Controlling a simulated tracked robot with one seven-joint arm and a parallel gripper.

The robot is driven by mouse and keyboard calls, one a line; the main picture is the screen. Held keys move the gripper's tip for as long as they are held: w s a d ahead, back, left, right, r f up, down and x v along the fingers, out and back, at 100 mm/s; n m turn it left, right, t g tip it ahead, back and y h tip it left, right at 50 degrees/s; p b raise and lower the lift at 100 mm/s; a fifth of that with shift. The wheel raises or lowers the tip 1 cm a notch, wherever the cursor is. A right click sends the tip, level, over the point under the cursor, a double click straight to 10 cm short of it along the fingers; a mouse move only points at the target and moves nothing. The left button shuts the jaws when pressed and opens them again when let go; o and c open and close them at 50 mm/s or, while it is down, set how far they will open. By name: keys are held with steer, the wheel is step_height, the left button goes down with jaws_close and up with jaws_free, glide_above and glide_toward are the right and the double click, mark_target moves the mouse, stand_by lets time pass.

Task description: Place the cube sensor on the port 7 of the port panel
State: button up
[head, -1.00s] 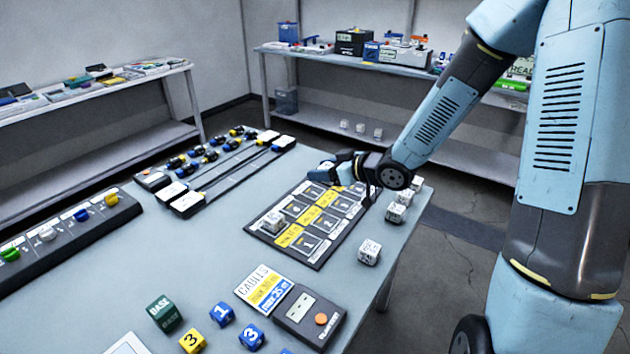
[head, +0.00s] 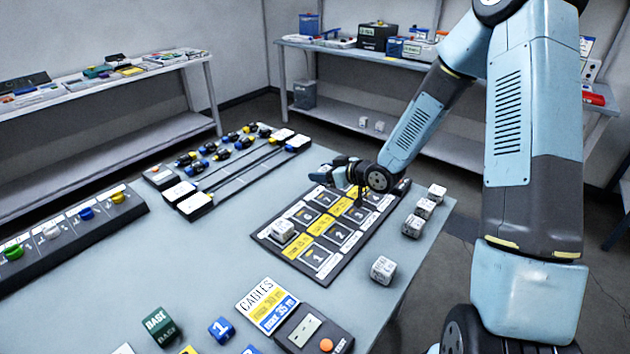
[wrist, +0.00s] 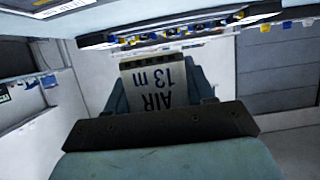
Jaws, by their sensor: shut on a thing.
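My gripper (wrist: 160,95) is shut on a white cube sensor (wrist: 158,85) with dark print reading "AIR 13 m", upside down in the wrist view. In the head view my gripper (head: 340,172) is over the far left end of the dark port panel (head: 300,263), its fingers pointing left. The held cube is mostly hidden by the fingers there. The panel has numbered square ports with yellow and white labels. One white cube (head: 283,229) sits on a port at its near left side. My gripper and arm cover some far ports, and I cannot read a 7.
Several loose white cubes stand right of the panel, one of them nearest (head: 383,270). A rail rack with dark plugs (head: 215,175) lies beyond the panel at left. A tester (head: 315,330), a "CABLES" card (head: 268,305) and coloured cubes lie in front. The table middle-left is clear.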

steer(key=shift+w+d+f, duration=0.1)
steer(key=shift+w+f, duration=0.4)
steer(key=shift+f, duration=0.05)
steer(key=shift+w+f, duration=0.2)
steer(key=shift+f, duration=0.2)
step_height(320, 180, down, 3)
steer(key=shift+r, duration=0.1)
steer(key=shift+a, duration=0.3)
